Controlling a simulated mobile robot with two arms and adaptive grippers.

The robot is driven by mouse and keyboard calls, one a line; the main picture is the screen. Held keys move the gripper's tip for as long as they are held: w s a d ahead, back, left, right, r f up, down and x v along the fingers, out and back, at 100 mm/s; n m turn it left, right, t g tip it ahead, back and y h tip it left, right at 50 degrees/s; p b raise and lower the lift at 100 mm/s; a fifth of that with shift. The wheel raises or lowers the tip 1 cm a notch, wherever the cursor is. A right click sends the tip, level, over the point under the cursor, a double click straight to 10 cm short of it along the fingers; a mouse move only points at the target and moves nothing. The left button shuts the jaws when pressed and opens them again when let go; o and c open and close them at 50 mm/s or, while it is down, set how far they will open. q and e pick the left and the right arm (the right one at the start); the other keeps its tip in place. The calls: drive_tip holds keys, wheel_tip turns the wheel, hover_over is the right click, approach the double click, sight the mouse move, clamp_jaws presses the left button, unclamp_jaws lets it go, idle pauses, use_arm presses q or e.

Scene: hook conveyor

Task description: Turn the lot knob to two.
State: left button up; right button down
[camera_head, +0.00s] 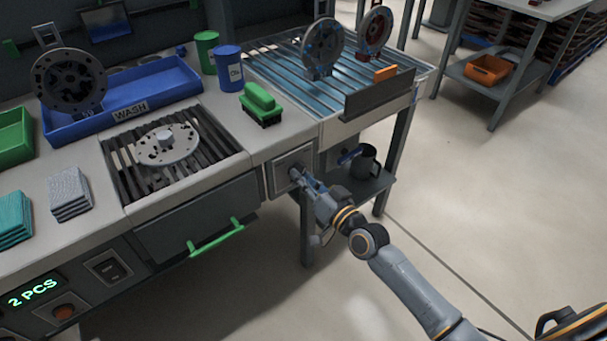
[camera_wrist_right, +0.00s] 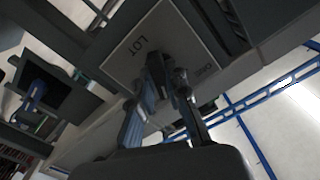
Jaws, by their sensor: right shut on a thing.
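The lot knob (camera_wrist_right: 157,66) is a dark knob on a grey square plate marked LOT (camera_wrist_right: 140,48), in the right wrist view. The plate also carries a second word at one edge, too small to read surely. In the head view the plate (camera_head: 281,177) is on the front of the bench, right of the drawer. My right gripper (camera_head: 299,177) reaches it from the right and is shut on the knob, its fingers either side of it. The fingers hide much of the knob, and I cannot tell where it points. My left gripper is not in view.
A green display (camera_head: 35,292) at lower left reads 2 PCS. A drawer with a green handle (camera_head: 216,236) is left of the plate. A lower shelf with a dark jug (camera_head: 366,162) is just right of my gripper. Open floor lies in front.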

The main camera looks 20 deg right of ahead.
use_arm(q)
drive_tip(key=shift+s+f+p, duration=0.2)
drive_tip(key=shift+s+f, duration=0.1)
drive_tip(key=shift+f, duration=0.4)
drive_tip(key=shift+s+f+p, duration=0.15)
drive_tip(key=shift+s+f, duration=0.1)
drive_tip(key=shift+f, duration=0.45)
use_arm(e)
drive_tip(key=shift+r+m, duration=0.1)
drive_tip(key=shift+m, duration=1.8)
drive_tip(key=c, duration=1.3)
unclamp_jaws()
drive_tip(key=v, duration=1.2)
